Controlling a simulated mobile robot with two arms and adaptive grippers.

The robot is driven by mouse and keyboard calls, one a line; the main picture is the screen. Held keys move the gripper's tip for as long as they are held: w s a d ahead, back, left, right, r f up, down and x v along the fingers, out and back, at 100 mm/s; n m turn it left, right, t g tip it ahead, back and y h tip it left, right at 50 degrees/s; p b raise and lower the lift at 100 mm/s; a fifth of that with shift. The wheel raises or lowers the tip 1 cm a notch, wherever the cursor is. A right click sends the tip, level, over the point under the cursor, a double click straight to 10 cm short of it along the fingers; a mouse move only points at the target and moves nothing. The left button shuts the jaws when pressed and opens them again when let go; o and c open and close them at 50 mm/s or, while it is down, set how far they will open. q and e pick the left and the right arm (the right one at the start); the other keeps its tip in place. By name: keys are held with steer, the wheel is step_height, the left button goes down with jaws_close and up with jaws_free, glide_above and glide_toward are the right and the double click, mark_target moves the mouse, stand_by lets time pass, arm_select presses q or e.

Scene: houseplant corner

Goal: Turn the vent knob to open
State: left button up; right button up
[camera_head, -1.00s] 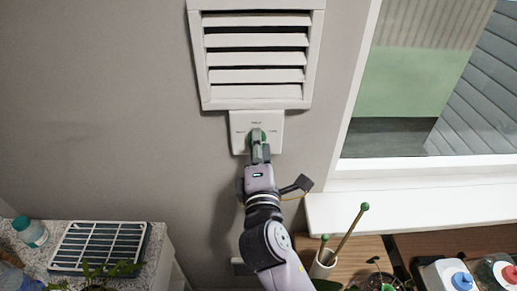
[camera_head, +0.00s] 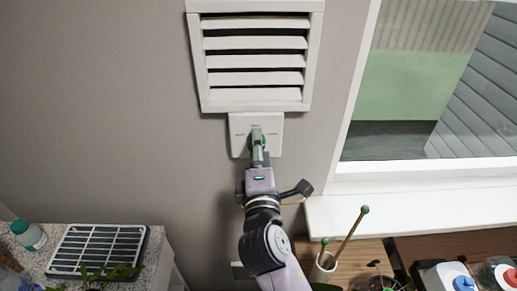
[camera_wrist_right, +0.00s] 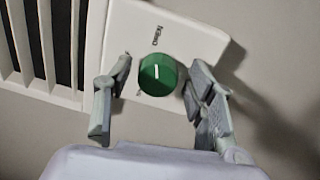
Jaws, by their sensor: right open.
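The green vent knob (camera_wrist_right: 158,75) sits on a white plate (camera_head: 241,123) under the wall vent (camera_head: 256,105). In the right wrist view its white pointer line stands nearly upright in the picture. My left gripper is out of view.
A window with a white sill (camera_head: 420,212) is to the right. Below it a pot (camera_head: 323,267) holds green-tipped sticks. A counter at lower left carries a white grille tray (camera_head: 64,252) and a bottle (camera_head: 28,236). The wall left of the plate is clear.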

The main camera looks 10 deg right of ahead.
steer(key=shift+s+a, duration=0.1)
steer(key=s+a, duration=0.1)
steer(key=s, duration=0.6)
steer(key=shift+a+f, duration=0.15)
steer(key=shift+s, duration=0.1)
stand_by(0.4)
